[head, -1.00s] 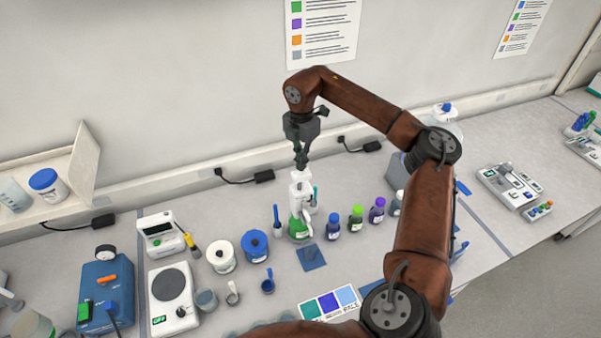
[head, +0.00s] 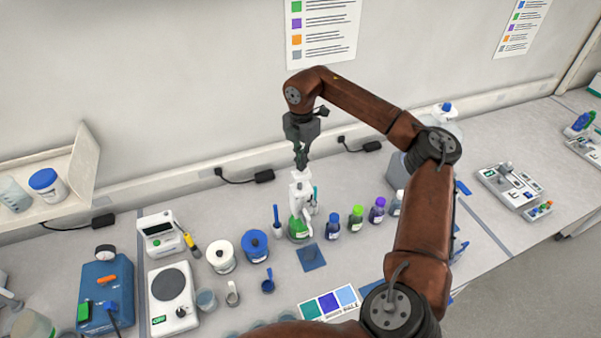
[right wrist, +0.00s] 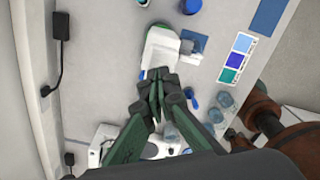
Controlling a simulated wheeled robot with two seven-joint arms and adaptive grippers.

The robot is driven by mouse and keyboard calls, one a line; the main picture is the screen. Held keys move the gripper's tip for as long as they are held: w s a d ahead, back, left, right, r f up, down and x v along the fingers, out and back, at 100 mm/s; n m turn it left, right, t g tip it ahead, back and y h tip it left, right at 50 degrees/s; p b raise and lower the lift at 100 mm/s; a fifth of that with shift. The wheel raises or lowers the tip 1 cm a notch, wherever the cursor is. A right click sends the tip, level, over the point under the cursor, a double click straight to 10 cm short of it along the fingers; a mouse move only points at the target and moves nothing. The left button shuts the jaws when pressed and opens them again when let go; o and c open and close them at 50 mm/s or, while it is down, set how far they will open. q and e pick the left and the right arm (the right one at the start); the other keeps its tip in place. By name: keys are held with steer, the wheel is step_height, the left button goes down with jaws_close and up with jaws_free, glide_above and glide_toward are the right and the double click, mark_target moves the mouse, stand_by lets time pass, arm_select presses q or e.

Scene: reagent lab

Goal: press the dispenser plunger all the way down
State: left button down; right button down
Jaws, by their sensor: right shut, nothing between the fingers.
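The dispenser (head: 300,196) is a white pump head on a bottle with green liquid (head: 299,228). It stands upright on the bench near the middle of the head view. My right gripper (head: 301,165) points down right over the dispenser's top, shut, with nothing between its fingers. Its fingertips appear to be at the white top; whether they touch it is hard to tell. In the right wrist view the closed fingers (right wrist: 157,80) overlap the white dispenser head (right wrist: 160,48). The plunger's exact height is hidden by the fingertips. My left gripper is not in view.
Blue (head: 332,226), green-capped (head: 355,218) and purple-capped (head: 377,210) bottles stand right of the dispenser. A blue pad (head: 311,257) lies in front. White (head: 221,256) and blue-lidded (head: 255,246) jars and a hotplate (head: 172,290) stand to the left. The wall is close behind.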

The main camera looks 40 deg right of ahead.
mark_target(301, 177)
steer(key=shift+f+b, duration=1.65)
steer(key=shift+f, duration=1.6)
stand_by(0.9)
stand_by(0.4)
steer(key=shift+r+p, duration=3.35)
steer(key=shift+r, duration=1.2)
